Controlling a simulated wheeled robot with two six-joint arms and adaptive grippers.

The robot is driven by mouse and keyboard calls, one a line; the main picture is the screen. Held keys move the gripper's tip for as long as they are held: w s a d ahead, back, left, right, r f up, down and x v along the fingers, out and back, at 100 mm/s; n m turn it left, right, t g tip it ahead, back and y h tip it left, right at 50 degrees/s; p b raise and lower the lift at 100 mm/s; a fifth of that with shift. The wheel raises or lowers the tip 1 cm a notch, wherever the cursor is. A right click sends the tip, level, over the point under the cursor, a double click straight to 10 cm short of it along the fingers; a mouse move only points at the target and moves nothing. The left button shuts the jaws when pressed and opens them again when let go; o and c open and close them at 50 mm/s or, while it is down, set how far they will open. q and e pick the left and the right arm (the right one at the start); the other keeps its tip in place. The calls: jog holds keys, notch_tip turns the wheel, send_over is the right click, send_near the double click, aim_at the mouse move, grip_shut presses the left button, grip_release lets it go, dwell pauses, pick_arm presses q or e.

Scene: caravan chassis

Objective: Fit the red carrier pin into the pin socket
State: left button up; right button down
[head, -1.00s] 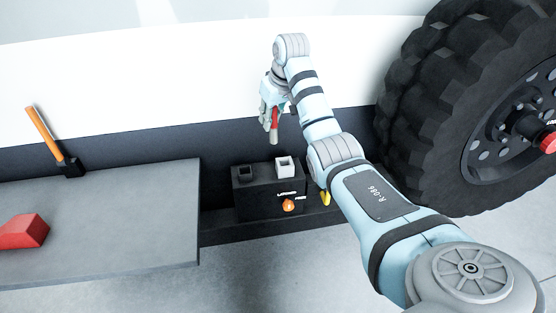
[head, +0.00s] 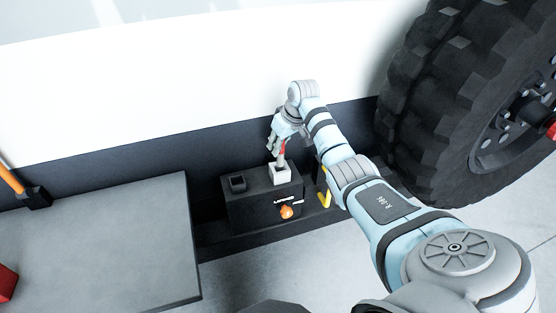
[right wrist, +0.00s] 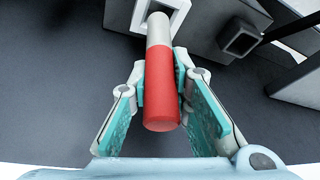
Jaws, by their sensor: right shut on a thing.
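My right gripper (head: 279,146) is shut on the red carrier pin (right wrist: 162,92), with a teal pad on each side of its red body. The pin has a pale grey tip that points away from the gripper. The tip is at the opening of a white square socket (head: 279,175) on top of a black box. In the right wrist view the tip overlaps the opening of this socket (right wrist: 139,14); how deep it reaches I cannot tell. In the head view the gripper is right above the socket and hides part of the pin. My left gripper is not in view.
The black box (head: 253,211) also has a dark square socket (head: 237,184) and an orange knob (head: 286,212). A yellow part (head: 325,199) is to its right. A grey table (head: 110,250) with an orange-handled tool (head: 12,180) stands left. A big tyre (head: 450,120) is right.

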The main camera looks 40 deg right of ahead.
aim_at(278, 157)
jog(key=f, duration=0.3)
jog(key=f+b, duration=0.1)
jog(key=f, duration=0.1)
jog(key=shift+w, duration=0.25)
jog(key=shift+f, duration=0.3)
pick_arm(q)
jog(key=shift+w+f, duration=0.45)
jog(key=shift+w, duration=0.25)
pick_arm(e)
jog(key=shift+s+r, duration=0.1)
jog(key=c, duration=1.5)
grip_release()
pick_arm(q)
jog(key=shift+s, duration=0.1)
